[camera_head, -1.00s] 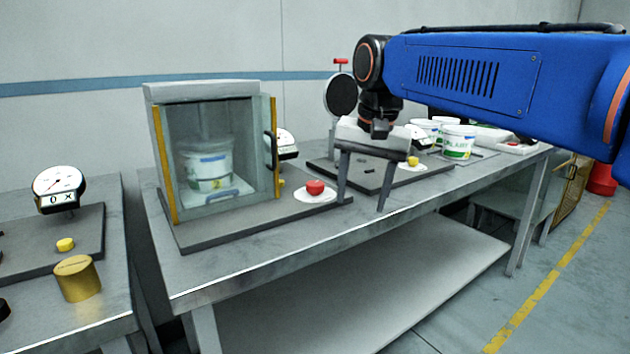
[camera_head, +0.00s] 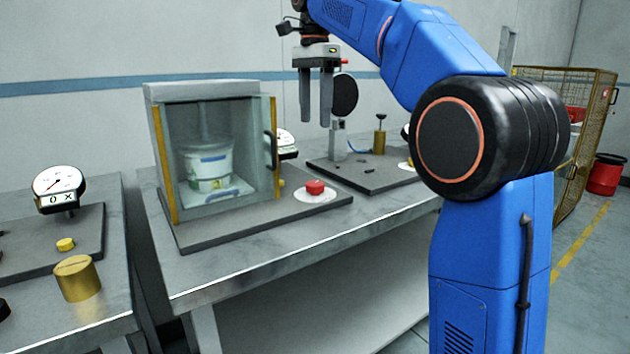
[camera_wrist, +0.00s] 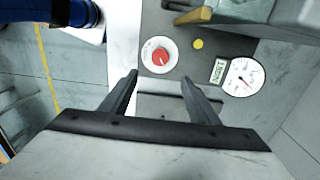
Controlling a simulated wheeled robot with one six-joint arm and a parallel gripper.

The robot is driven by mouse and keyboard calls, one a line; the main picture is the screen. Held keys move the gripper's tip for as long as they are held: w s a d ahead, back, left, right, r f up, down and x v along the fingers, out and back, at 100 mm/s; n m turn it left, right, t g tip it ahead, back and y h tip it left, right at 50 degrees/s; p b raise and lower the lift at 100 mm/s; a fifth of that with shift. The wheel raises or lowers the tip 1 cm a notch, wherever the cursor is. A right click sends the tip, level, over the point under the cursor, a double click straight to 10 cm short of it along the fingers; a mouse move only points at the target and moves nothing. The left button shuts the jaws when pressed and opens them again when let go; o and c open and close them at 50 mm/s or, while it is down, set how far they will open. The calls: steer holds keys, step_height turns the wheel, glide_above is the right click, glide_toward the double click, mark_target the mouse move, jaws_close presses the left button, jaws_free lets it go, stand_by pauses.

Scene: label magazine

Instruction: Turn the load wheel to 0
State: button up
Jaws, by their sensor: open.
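A red knob (camera_head: 315,187) sits on a white disc (camera_head: 318,196) at the front right of a grey board. It may be the load wheel; no lettering is readable on it. In the wrist view the red knob (camera_wrist: 160,56) lies just beyond my fingertips, apart from them. In the head view this dial (camera_head: 288,140) is partly hidden by the cabinet. My gripper (camera_head: 315,122) is open and empty, pointing down, well above the bench. It also shows in the wrist view (camera_wrist: 160,79).
A glass-fronted cabinet (camera_head: 160,92) with a white bucket (camera_head: 208,165) inside stands left of the knob. A yellow button (camera_wrist: 198,44) is beside the knob. A black disc on a post (camera_head: 344,95) stands behind my gripper. Another dial (camera_head: 59,185) and a brass cylinder (camera_head: 77,278) are on the left bench.

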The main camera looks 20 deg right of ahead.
mark_target(315, 183)
step_height(315, 183, down, 17)
steer(key=shift+f, duration=0.1)
stand_by(0.6)
steer(key=c, duration=1)
